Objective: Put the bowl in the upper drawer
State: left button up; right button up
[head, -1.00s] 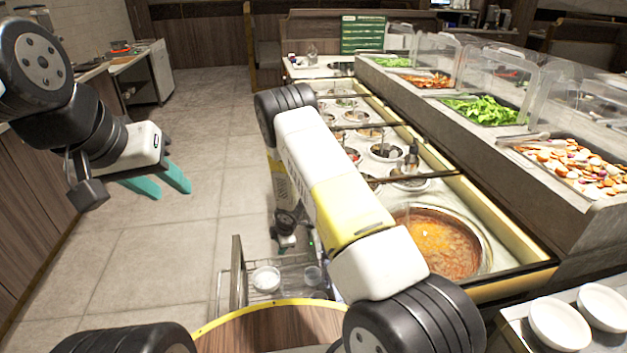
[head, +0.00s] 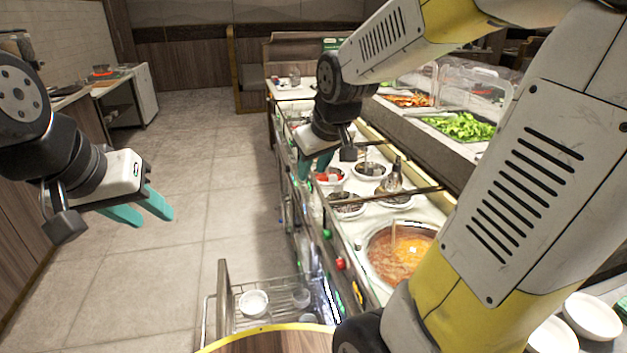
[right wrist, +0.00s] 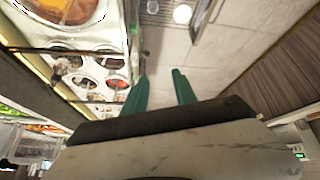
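A white bowl (head: 254,303) sits in an open wire drawer (head: 225,300) low at the counter's front; it also shows in the right wrist view (right wrist: 182,14). A smaller clear or pale container (head: 301,297) is beside it. Whether this is the upper or lower drawer is unclear. My right gripper (head: 316,165) is raised by the counter's edge, well above and beyond the drawer. Its teal fingers are apart and empty in the right wrist view (right wrist: 160,90). My left gripper (head: 145,208) is open and empty over the floor at the left.
The counter holds sauce wells, including a large pot of orange soup (head: 400,255). Knobs (head: 340,264) line its front. Two white bowls (head: 592,317) stand at the lower right. A glass-shielded salad bar (head: 460,126) is behind. The tiled floor at left is clear.

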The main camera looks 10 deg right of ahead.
jog(key=s+a+r+m+y, duration=0.1)
jog(key=s+r+m, duration=0.2)
jog(key=s, duration=1.1)
jog(key=shift+s+r, duration=0.3)
jog(key=shift+r, duration=0.05)
